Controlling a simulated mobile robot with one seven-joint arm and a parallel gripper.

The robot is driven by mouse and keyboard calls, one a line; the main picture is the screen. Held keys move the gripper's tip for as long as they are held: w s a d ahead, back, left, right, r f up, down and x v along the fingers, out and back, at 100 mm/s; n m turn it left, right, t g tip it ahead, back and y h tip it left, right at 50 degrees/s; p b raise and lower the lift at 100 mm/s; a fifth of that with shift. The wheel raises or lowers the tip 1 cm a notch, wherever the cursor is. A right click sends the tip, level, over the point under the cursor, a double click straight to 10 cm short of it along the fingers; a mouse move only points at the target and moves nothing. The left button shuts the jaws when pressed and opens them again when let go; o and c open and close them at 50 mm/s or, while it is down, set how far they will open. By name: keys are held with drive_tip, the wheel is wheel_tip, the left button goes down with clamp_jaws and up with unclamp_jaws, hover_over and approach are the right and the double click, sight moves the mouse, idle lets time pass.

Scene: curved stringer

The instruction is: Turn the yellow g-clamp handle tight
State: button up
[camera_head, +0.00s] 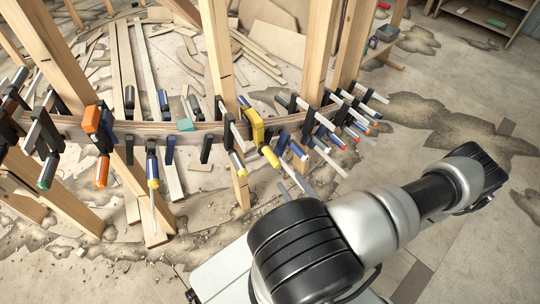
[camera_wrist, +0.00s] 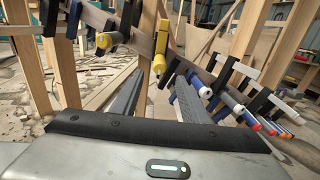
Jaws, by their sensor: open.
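The yellow g-clamp (camera_head: 256,124) grips the curved wooden stringer near the middle post. Its yellow handle (camera_head: 270,157) points down toward me and has a dark end. In the wrist view the yellow clamp frame (camera_wrist: 165,42) stands upright, with its handle (camera_wrist: 159,66) below it, near the picture's middle. My gripper (camera_wrist: 160,78) is open, its two grey fingers apart on either side of the handle's line of sight. I cannot tell how far the fingertips reach along the handle. In the head view the fingers (camera_head: 294,187) show just below the handle, beyond my arm.
The curved stringer (camera_head: 190,130) carries several other clamps. A yellow-ended clamp handle (camera_wrist: 104,40) is close on the left, and blue clamp handles (camera_wrist: 199,86) crowd the right. Wooden posts (camera_head: 218,55) rise behind. The floor at right (camera_head: 450,110) is mostly open.

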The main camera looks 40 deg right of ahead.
sight(270, 155)
drive_tip(key=w, duration=0.4)
drive_tip(key=w+d+b, duration=0.1)
drive_tip(key=w, duration=0.4)
drive_tip(key=w+d, duration=0.1)
drive_tip(key=w, duration=0.3)
drive_tip(key=shift+w+b, duration=0.3)
drive_tip(key=shift+c, duration=0.2)
clamp_jaws()
